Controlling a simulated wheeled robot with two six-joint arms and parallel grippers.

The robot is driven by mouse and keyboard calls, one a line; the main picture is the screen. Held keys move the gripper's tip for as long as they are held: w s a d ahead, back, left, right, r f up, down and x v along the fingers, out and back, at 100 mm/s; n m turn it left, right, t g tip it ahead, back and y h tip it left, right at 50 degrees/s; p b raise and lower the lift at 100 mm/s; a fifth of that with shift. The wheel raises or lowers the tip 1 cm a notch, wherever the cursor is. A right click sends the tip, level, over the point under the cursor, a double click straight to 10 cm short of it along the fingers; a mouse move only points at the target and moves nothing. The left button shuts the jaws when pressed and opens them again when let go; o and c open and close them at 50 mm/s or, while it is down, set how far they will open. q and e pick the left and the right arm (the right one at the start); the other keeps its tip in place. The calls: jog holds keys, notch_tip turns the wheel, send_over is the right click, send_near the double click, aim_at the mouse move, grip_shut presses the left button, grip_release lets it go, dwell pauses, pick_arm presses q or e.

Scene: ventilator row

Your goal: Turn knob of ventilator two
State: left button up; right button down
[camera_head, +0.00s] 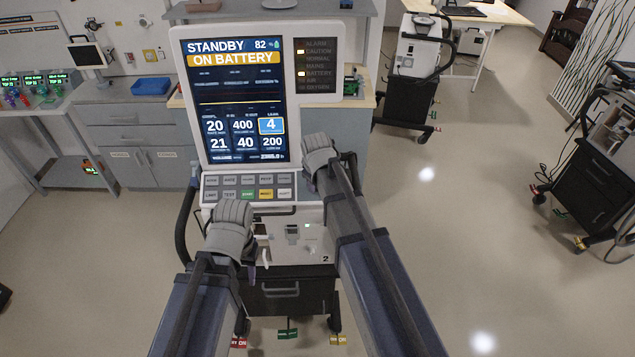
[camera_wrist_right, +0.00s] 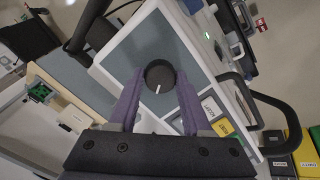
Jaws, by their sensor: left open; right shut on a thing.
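Ventilator two (camera_head: 265,186), labelled 2 at the lower right of its body, stands in front of me in the head view. Its screen (camera_head: 230,107) reads "STANDBY" and "ON BATTERY", with the value 4 highlighted. The round dark knob (camera_wrist_right: 158,72) shows in the right wrist view, its white pointer line towards the gripper's body. My right gripper (camera_wrist_right: 160,84) is shut on the knob, a purple finger at each side. In the head view my right wrist hides the knob. My left gripper (camera_head: 257,258) is open before the lower front panel; its fingers are partly hidden.
Another ventilator (camera_head: 409,90) stands at the back right, and a dark cart (camera_head: 590,170) with equipment at the far right. A grey cabinet (camera_head: 140,130) with a blue tray (camera_head: 151,86) is behind at left. The floor (camera_head: 470,220) at right is clear.

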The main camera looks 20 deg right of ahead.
jog(key=n, duration=0.4)
jog(key=shift+n+h, duration=0.3)
jog(key=shift+n, duration=0.1)
dwell(0.5)
jog(key=shift+c, duration=1.7)
grip_release()
jog(key=shift+r, duration=0.1)
jog(key=p+v, duration=0.7)
jog(key=shift+s+r, duration=0.25)
